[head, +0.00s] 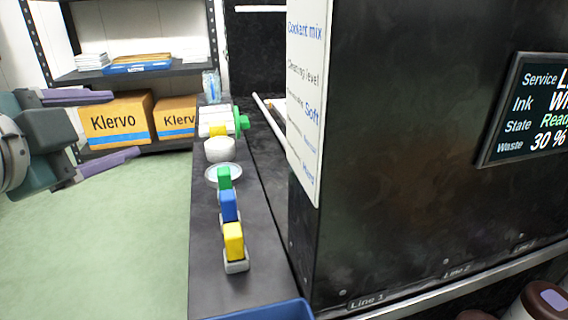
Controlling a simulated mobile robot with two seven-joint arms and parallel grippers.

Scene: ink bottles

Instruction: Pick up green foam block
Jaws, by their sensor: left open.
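The green foam block (224,178) stands on the dark narrow bench, at the far end of a short row of blocks. A blue block (229,206) and a yellow block (234,240) stand nearer in the same row; the yellow one sits in a pale holder (237,266). My left gripper (124,125) is at the left, open and empty, its two purple fingers spread wide. It is over the floor side in the picture, apart from the blocks. My right gripper is not in view.
A white dish (211,172) lies behind the green block, with a white round container (219,149) and a green knobbed part (241,122) farther back. A large dark machine (400,150) walls the right side. A blue tray (270,311) is at the front.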

